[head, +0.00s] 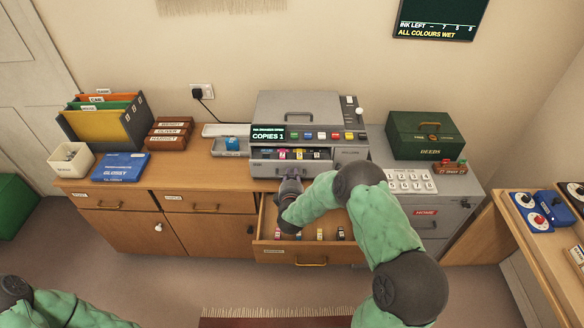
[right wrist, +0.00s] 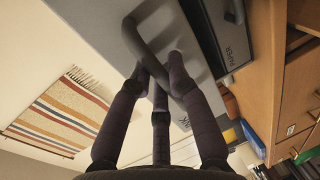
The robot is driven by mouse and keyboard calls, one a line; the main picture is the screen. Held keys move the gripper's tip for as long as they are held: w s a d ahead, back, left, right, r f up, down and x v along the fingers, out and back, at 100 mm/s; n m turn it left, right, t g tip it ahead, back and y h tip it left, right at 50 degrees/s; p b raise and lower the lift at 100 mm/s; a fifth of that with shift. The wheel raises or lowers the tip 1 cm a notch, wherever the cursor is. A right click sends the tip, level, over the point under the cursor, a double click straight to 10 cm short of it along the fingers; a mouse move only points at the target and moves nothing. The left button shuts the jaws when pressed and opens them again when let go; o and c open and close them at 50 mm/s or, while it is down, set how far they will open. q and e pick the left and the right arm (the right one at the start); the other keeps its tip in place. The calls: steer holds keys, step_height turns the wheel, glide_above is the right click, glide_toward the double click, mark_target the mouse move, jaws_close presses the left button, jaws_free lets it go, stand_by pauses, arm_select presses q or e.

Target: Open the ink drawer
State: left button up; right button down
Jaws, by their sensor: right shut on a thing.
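The grey copier (head: 311,105) stands on the sideboard. Its ink drawer (head: 265,169) is at the lower left of its front and stands partly out, with several coloured cartridges (head: 299,154) showing behind its front panel. My right gripper (head: 291,176) is at this drawer's front. In the right wrist view its fingers (right wrist: 160,78) are shut on the grey bar handle (right wrist: 148,40) of the light panel, whose label is partly hidden. My left arm shows at the bottom left of the head view; its gripper is out of view.
The paper drawer (head: 351,154) is beside the ink drawer. Below, an open wooden drawer (head: 310,247) holds several small cartridges. A green deeds box (head: 424,136) and a keypad (head: 410,181) stand to the right. A grey tray (head: 226,131) lies to the left.

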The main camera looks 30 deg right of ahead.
steer(key=v, duration=0.2)
steer(key=f+p+v, duration=0.1)
steer(key=v, duration=0.1)
steer(key=shift+s+a, duration=0.1)
steer(key=shift+s, duration=0.1)
steer(key=c, duration=1.1)
jaws_free()
steer(key=shift+c, duration=0.2)
steer(key=v, duration=1.2)
